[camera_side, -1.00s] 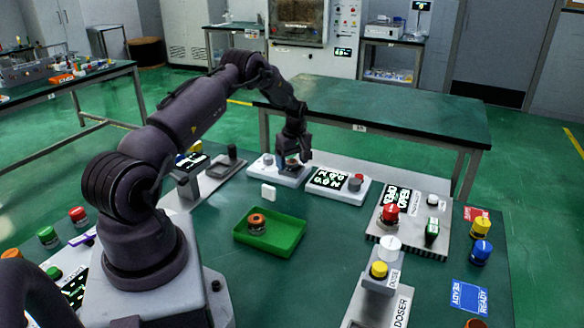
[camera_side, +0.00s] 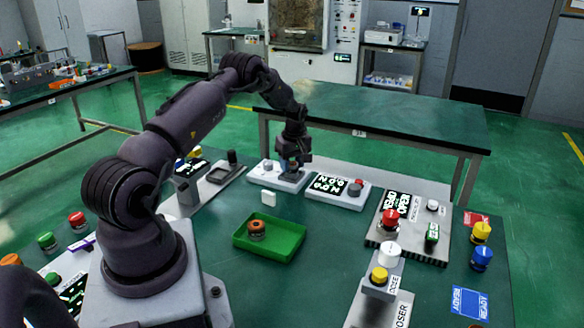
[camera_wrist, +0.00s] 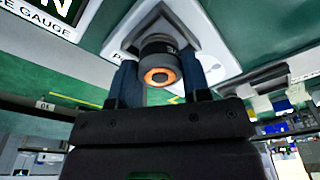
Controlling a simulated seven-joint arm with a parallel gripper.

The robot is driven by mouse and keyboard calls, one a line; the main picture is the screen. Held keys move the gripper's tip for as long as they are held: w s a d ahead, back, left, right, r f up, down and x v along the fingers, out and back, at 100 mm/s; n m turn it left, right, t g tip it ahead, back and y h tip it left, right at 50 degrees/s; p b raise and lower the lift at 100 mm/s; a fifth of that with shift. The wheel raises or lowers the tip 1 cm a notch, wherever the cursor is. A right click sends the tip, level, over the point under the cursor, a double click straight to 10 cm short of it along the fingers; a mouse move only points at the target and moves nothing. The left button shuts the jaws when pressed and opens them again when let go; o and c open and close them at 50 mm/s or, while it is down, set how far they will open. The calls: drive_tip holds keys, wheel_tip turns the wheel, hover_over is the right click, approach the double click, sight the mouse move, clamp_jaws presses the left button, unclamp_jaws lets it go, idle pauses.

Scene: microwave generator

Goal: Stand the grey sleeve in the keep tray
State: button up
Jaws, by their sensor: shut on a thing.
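In the wrist view my gripper (camera_wrist: 160,80) has its two blue fingers shut on a short dark grey sleeve (camera_wrist: 158,52) with an orange ring at its near end. Behind the sleeve is a white plate (camera_wrist: 205,60); I cannot tell whether the sleeve still touches it. In the side view my gripper (camera_side: 293,170) is low over the white station (camera_side: 264,172), and its fingers mostly hide the sleeve. The green tray (camera_side: 283,250), likely the keep tray, lies nearer the camera. A dark part with an orange top (camera_side: 256,229) stands in its left half.
A white gauge with a display (camera_side: 330,187) stands right of my gripper. A small white block (camera_side: 268,197) lies between station and tray. A panel with a red button (camera_side: 390,218) and a doser (camera_side: 380,290) are at right. The tray's right half is free.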

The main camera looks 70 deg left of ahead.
drive_tip(key=s+d+r, duration=0.9)
drive_tip(key=d+r, duration=0.1)
drive_tip(key=r, duration=0.2)
drive_tip(key=n, duration=0.4)
hover_over(282, 244)
wheel_tip(282, 244, down, 7)
drive_tip(key=shift+n+g, duration=0.3)
drive_tip(key=shift+n, duration=0.1)
drive_tip(key=shift+w+d+f, duration=0.1)
drive_tip(key=shift+w+f, duration=0.05)
drive_tip(key=shift+f, duration=3.7)
drive_tip(key=shift+f, duration=0.1)
drive_tip(key=o, duration=1)
